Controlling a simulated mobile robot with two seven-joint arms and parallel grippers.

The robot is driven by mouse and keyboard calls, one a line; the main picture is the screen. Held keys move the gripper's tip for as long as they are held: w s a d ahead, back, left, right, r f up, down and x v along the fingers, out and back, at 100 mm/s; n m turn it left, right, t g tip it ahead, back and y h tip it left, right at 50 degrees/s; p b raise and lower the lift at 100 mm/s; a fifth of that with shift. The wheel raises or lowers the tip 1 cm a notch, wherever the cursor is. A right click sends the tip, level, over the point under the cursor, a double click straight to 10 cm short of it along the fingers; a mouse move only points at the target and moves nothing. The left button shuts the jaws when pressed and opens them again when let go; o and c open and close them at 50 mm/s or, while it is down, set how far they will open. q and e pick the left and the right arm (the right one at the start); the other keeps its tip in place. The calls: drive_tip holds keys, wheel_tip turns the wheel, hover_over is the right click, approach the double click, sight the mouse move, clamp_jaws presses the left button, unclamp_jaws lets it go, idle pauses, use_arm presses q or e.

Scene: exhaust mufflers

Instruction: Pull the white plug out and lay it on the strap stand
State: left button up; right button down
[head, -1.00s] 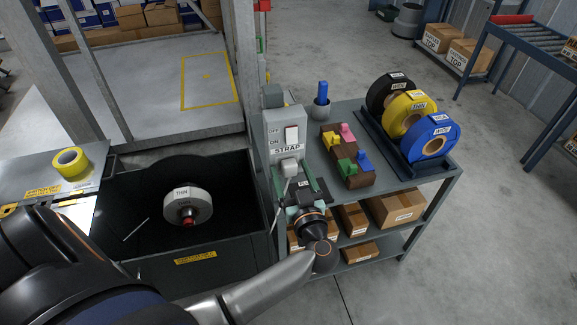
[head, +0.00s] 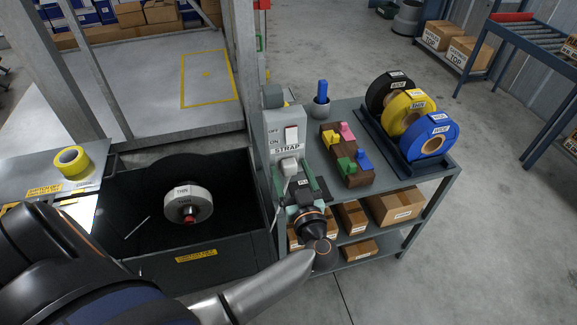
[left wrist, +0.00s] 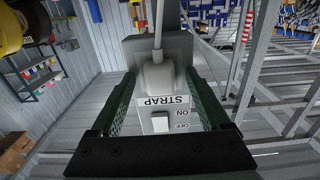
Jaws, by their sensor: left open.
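The white plug (head: 289,166) sits on the front of the grey strap stand (head: 275,128), below the STRAP label and the rocker switch (head: 291,134). Its pale cord hangs down on the left of my gripper. My left gripper (head: 298,180) is open, with its green fingers on either side of the plug. My right gripper is not in view.
A bench (head: 440,182) right of the stand holds a brown block with coloured pegs (head: 346,155), a cup with a blue item (head: 320,100) and several strap reels (head: 428,140). A black bin (head: 240,245) at left holds a white reel (head: 188,204).

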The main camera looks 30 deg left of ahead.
use_arm(q)
drive_tip(key=shift+p, duration=0.5)
clamp_jaws()
idle(0.8)
drive_tip(key=shift+s+d, duration=0.1)
drive_tip(key=shift+d, duration=0.05)
